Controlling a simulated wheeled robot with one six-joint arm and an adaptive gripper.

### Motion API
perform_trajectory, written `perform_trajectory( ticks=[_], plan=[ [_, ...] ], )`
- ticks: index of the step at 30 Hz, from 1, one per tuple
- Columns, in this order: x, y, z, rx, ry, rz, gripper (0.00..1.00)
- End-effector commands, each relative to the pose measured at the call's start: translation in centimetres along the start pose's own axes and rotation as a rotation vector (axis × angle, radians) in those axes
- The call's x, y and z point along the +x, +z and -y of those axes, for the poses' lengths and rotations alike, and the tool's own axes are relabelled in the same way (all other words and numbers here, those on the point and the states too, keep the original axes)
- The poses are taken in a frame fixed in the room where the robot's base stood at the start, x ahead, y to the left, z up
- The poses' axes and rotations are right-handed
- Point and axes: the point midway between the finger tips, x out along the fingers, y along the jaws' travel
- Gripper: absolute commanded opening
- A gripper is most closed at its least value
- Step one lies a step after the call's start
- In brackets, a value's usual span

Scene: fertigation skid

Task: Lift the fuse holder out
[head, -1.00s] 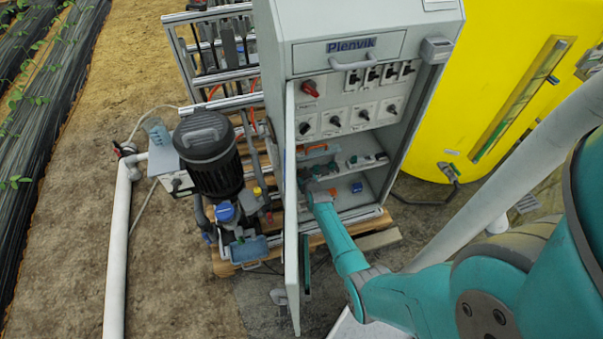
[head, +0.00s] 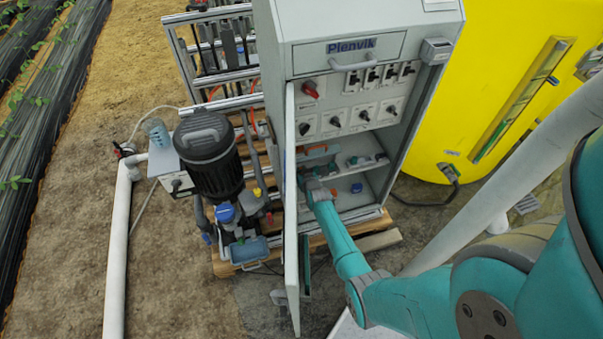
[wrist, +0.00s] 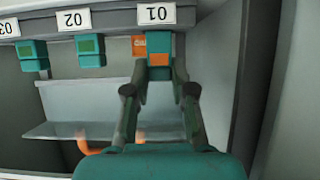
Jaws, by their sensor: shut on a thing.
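The fuse holder (wrist: 160,43), a teal block with an orange patch, is under the label 01 (wrist: 157,14) in the wrist view. My gripper (wrist: 159,70) is shut on it, one finger on each side. The block still sits up against the grey labelled strip, and I cannot tell whether it has come loose. In the head view my gripper (head: 309,183) is inside the open cabinet (head: 383,208), and the holder cannot be made out clearly there.
Teal blocks with green patches sit under labels 02 (wrist: 90,51) and 03 (wrist: 33,55). A cabinet side wall is close to my gripper. The open door (head: 291,215) stands beside my arm. A blue item (head: 357,187) lies lower in the cabinet. A pump (head: 210,155) stands outside.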

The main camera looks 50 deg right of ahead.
Motion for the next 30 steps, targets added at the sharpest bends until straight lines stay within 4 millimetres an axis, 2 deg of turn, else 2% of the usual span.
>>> perform_trajectory(
  ticks=[6,17,30],
  plan=[
    [-0.4,-0.7,0.0,0.000,0.002,0.000,0.00],
    [-0.5,-0.6,0.0,0.000,0.002,0.000,0.00],
    [-3.1,0.7,0.0,-0.001,0.002,-0.001,0.00]
  ],
)
